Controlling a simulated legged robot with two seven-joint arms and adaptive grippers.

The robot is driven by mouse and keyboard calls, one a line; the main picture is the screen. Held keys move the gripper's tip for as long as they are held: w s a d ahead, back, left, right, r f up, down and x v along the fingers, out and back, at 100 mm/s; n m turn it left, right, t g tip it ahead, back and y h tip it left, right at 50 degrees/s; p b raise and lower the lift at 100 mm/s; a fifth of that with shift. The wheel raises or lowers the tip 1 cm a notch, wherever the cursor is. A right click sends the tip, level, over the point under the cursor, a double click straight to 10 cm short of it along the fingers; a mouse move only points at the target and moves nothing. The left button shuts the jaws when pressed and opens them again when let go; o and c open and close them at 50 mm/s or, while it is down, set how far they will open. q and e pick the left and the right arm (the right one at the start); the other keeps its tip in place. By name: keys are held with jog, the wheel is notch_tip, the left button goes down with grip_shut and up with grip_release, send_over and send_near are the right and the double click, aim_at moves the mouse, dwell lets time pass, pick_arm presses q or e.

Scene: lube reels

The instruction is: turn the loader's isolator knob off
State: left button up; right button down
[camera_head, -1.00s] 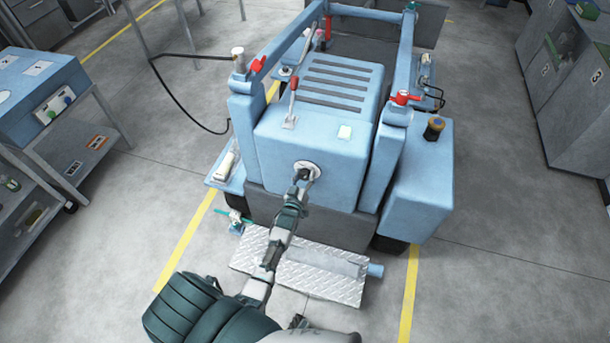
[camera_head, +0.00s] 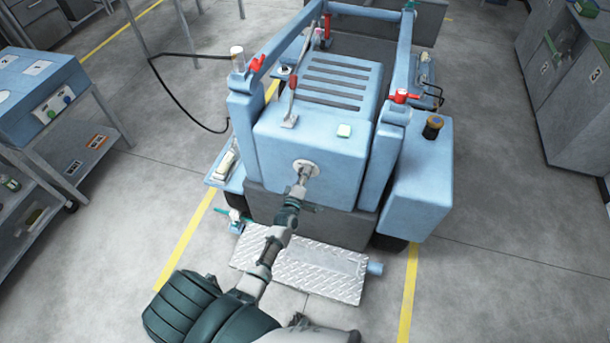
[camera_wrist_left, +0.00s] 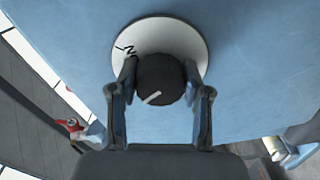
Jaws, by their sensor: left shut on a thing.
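The loader (camera_head: 310,140) is a light blue machine in the middle of the head view. Its isolator knob (camera_wrist_left: 160,80) is dark and round with a white line that lies slanted in the left wrist view. The knob sits on a round white plate (camera_wrist_left: 172,35) with a black mark at its left; the plate also shows on the loader's near face in the head view (camera_head: 313,167). My left gripper (camera_wrist_left: 160,84) is shut on the knob, one finger on each side. In the head view my left gripper (camera_head: 302,180) covers the knob. My right gripper is out of view.
A treadplate step (camera_head: 310,275) juts out below my left forearm. Red-handled levers (camera_head: 403,96) stand on the loader's posts. A steel bench with a blue box (camera_head: 40,95) is at the left, grey cabinets (camera_head: 570,100) at the right.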

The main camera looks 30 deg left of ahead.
pick_arm(q)
jog(key=shift+a+n+b, duration=0.2)
jog(key=shift+n+b, duration=0.1)
jog(key=shift+n, duration=1.4)
jog(key=shift+f, duration=0.1)
jog(key=o, duration=1.2)
jog(key=shift+a, duration=0.1)
jog(key=shift+c, duration=0.2)
jog(key=v, duration=1.2)
